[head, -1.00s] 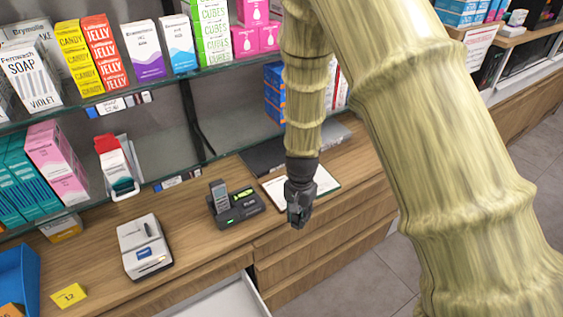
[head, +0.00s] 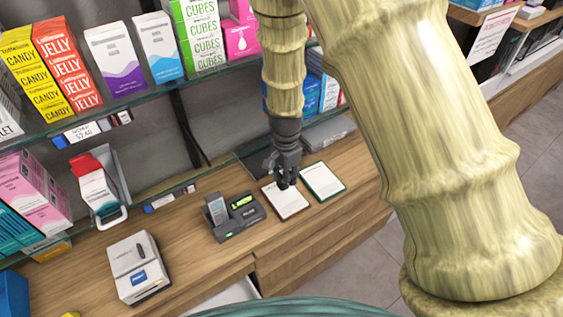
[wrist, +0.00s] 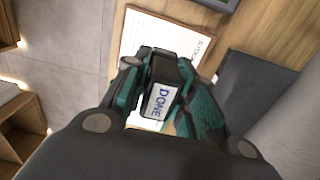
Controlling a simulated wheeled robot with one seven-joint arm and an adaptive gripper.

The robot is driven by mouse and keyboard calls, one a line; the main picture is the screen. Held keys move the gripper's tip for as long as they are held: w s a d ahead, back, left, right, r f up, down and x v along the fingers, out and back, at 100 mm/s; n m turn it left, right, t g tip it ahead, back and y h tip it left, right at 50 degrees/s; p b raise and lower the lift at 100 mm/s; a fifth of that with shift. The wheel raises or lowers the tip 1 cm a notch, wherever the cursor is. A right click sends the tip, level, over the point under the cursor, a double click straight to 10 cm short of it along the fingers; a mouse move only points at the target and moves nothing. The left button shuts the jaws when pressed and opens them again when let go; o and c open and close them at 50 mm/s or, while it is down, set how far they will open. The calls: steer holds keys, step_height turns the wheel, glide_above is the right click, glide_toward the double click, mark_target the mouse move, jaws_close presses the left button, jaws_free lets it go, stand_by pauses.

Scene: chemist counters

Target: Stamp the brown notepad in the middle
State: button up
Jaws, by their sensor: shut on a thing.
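My gripper (head: 286,183) is shut on a dark stamp (wrist: 161,102), whose pale label reads "DONE" in blue in the wrist view. In the head view the stamp is too small to tell from the fingers. The brown-edged notepad (head: 287,206) lies flat on the wooden counter beneath my gripper, with a white page. It also shows in the wrist view (wrist: 152,40), partly hidden behind the gripper and stamp. I cannot tell whether the stamp touches the page. A green-edged notepad (head: 323,182) lies just to the right of the brown one.
A dark terminal in a dock (head: 235,215) stands left of the notepads. A white device (head: 138,267) sits further left. A dark flat thing (wrist: 250,88) lies behind the notepads. A glass shelf with boxes (head: 105,68) hangs above the counter. Floor is open at the right.

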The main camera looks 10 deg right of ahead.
steer(key=shift+w, duration=0.4)
steer(key=shift+f+b, duration=2.5)
steer(key=shift+f, duration=0.4)
steer(key=shift+s+f, duration=0.1)
steer(key=shift+f, duration=0.45)
stand_by(0.6)
steer(key=shift+r+p, duration=2.75)
steer(key=shift+r, duration=0.8)
